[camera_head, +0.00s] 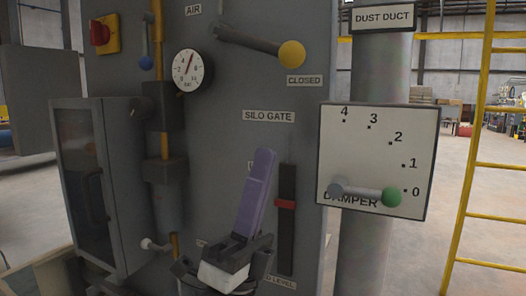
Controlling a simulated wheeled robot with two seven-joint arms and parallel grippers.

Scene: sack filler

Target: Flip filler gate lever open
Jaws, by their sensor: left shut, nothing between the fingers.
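The gate lever (250,40) is a dark bar on the grey panel. It runs from a pivot at upper left to a yellow ball (291,54) at its right end, sloping slightly down. A CLOSED label (304,79) sits just below the ball, and a SILO GATE label (269,116) is lower on the panel. My left gripper (264,155) comes up from the bottom, its long purple fingers shut and pointing up. It is empty, below the lever and apart from it, and covers part of some labels. My right gripper is not in view.
A damper plate (376,130) with a green-knobbed handle (391,197) stands at right before the dust duct (381,75). A level slot (286,240) with a red marker is beside my fingers.

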